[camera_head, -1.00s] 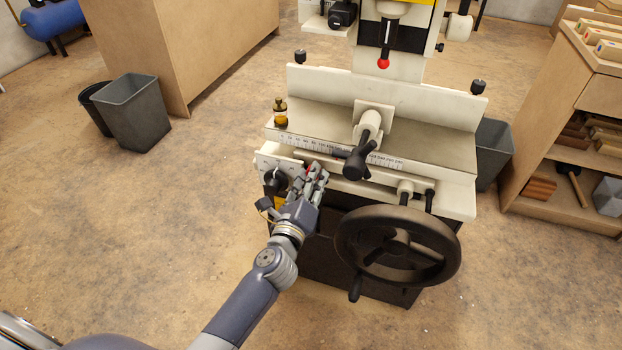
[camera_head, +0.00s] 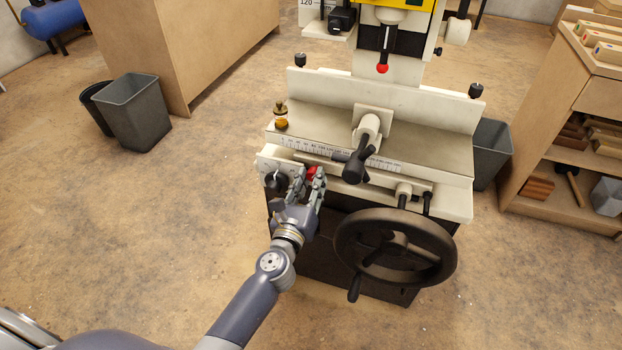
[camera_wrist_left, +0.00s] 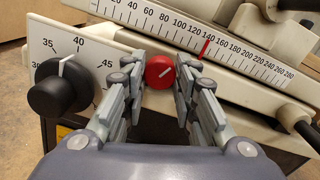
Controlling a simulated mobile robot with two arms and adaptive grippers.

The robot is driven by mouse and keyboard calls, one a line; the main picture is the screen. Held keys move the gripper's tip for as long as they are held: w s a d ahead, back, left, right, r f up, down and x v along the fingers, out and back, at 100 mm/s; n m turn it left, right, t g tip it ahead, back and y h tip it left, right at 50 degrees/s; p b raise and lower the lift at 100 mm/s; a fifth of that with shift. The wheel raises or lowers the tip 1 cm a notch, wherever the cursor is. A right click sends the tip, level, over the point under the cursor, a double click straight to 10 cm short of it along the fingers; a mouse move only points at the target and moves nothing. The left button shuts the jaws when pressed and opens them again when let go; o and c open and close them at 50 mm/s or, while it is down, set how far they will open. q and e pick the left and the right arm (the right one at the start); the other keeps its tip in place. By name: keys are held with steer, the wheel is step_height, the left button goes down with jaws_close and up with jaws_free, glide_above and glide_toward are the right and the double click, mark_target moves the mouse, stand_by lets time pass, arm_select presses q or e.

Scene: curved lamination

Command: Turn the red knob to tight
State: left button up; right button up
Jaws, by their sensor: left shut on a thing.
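My right gripper is not in view.
A black dial (camera_wrist_left: 60,86) with a number scale is left of the knob. A ruler scale (camera_wrist_left: 200,45) with a red pointer runs above it. A large black handwheel (camera_head: 395,250) and a black-handled lever (camera_head: 358,163) are to the right.

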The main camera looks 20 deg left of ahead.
arm_select(q)
steer(key=m, duration=0.3)
steer(key=shift+m+p, duration=0.35)
steer(key=shift+m, duration=0.05)
steer(key=m, duration=0.3)
steer(key=shift+a+m+p, duration=0.1)
steer(key=shift+m+p, duration=0.25)
steer(key=shift+m, duration=0.05)
steer(key=m, duration=0.3)
steer(key=shift+h+p, duration=0.3)
steer(key=shift+p, duration=0.1)
steer(key=shift+m, duration=1)
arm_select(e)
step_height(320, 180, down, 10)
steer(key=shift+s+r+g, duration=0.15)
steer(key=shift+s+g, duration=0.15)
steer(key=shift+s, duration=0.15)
arm_select(q)
steer(key=o, duration=1.1)
